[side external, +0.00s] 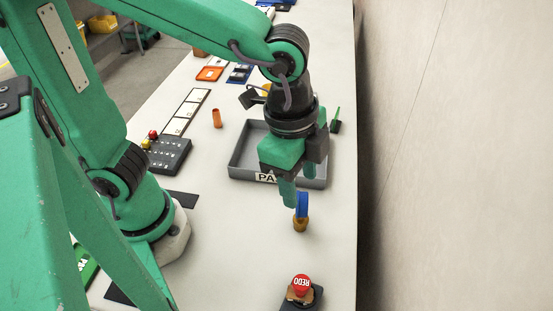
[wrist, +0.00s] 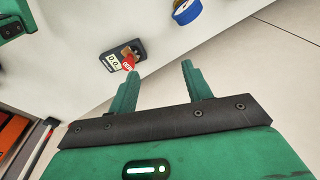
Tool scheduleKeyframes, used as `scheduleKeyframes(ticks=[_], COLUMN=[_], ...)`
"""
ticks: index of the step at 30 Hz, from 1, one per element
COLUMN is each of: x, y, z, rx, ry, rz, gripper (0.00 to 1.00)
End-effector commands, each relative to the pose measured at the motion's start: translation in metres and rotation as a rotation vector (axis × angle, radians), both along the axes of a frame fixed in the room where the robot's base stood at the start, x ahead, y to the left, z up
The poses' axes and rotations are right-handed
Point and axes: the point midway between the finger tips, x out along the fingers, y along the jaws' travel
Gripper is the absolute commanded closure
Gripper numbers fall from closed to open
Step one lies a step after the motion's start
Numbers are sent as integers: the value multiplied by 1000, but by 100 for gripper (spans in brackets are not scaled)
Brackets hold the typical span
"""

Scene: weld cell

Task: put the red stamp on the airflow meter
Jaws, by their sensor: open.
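The red stamp (side external: 302,282), marked REDO, has a brown base and appears to stand on the dark airflow meter (side external: 317,297) at the bottom of the side view. In the wrist view the red stamp (wrist: 128,64) is over one end of the airflow meter (wrist: 106,65), whose pale display still shows. My gripper (side external: 299,190) is open and empty, above the table and apart from the stamp. In the wrist view one finger of my gripper (wrist: 160,72) appears just below the stamp's red part.
A blue stamp (side external: 302,205) with a brown base stands by my fingertips in the side view. A grey tray (side external: 240,155) lies behind my gripper. A dark button box (side external: 172,153), an orange cup (side external: 217,118) and a green-tipped item (side external: 336,121) stand farther off. A wall borders the right.

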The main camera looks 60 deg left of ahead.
Motion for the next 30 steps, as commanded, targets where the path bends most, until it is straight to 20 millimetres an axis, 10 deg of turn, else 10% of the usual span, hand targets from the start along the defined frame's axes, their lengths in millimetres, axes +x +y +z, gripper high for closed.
scheduleKeyframes(ticks=[18, 30], x=[8, -9], y=[168, 212], z=[32, 33], rx=[-195, -256], ry=[-209, -297], rz=[843, 1115], gripper=[51, 51])
